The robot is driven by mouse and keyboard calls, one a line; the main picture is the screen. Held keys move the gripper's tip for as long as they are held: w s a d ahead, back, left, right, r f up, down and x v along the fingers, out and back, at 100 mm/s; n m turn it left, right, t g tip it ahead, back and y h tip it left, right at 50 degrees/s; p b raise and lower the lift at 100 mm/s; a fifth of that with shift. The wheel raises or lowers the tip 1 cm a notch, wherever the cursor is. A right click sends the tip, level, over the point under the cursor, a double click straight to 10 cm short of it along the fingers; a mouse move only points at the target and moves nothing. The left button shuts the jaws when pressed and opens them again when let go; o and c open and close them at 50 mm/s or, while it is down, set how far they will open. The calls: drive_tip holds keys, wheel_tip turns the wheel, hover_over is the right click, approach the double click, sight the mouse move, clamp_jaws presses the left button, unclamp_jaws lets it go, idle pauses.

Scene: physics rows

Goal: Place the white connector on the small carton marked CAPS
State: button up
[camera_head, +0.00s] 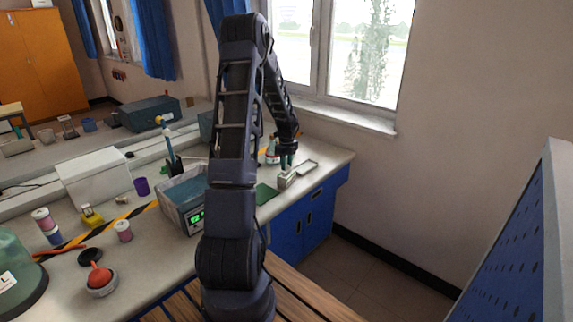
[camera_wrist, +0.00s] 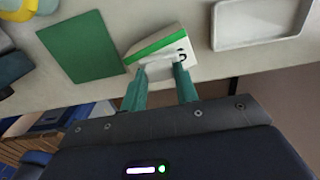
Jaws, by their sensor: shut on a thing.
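My gripper (camera_head: 287,160) is over the far right end of the bench. In the wrist view its two teal fingers (camera_wrist: 160,76) are shut on a small whitish piece, the white connector (camera_wrist: 158,71). The small carton (camera_wrist: 152,47), white with a green band, lies just beyond the fingertips. Part of its dark lettering shows at its right end; the rest is hidden. In the head view the carton (camera_head: 285,181) is directly below my gripper. I cannot tell whether the connector touches the carton.
A green mat (camera_wrist: 80,46) lies left of the carton, and a shallow white tray (camera_wrist: 258,40) lies to its right. A bottle (camera_head: 272,152) stands behind my gripper. A grey bath with a green display (camera_head: 182,196) stands to the left. The bench edge is close on the near side.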

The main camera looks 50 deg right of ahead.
drive_tip(key=shift+f, duration=0.1)
drive_tip(key=o, duration=1)
drive_tip(key=shift+c, duration=0.2)
